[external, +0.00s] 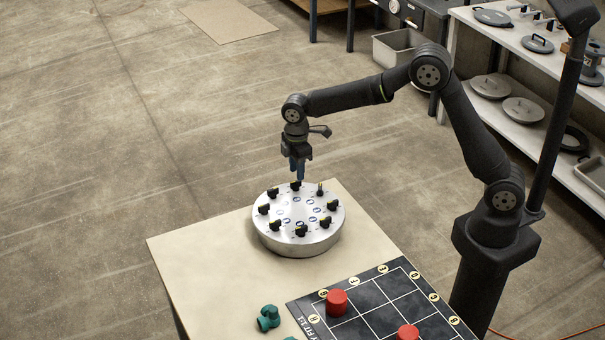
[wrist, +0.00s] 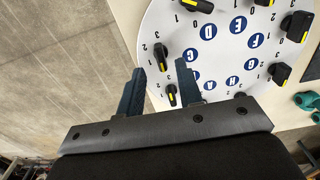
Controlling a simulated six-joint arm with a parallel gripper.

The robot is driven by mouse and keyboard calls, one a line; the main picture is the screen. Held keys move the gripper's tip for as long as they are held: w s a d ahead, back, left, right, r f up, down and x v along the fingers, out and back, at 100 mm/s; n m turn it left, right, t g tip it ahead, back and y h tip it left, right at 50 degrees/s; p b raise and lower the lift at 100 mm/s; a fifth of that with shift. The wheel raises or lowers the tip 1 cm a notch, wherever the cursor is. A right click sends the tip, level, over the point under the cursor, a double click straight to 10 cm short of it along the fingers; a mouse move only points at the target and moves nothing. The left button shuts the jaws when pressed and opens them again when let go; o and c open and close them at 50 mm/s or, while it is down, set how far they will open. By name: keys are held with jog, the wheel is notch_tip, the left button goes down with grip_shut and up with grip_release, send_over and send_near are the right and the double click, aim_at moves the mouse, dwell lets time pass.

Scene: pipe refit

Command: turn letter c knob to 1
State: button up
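A round silver-white dial plate (external: 298,243) bears a ring of black knobs with yellow pointer stripes and blue letter marks. My gripper (external: 297,178) points down over the plate's far side, close above a black knob (external: 296,186). In the wrist view my gripper (wrist: 160,66) is open, with two dark blue fingers apart.
The plate stands on a beige table (external: 220,270). A black grid board (external: 375,310) with red cylinders (external: 337,302) and a green pipe fitting (external: 268,318) lie nearer the camera. Neighbouring knobs (wrist: 190,57) sit close around the ring. Shelves (external: 540,120) stand at the right.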

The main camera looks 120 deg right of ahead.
aim_at(297, 182)
jog(key=shift+f, duration=2.05)
grip_shut()
jog(key=shift+m, duration=0.4)
jog(key=m, duration=0.5)
jog(key=shift+a, duration=0.1)
jog(key=m, duration=0.5)
jog(key=shift+w+a+m, duration=0.1)
jog(key=shift+m, duration=0.3)
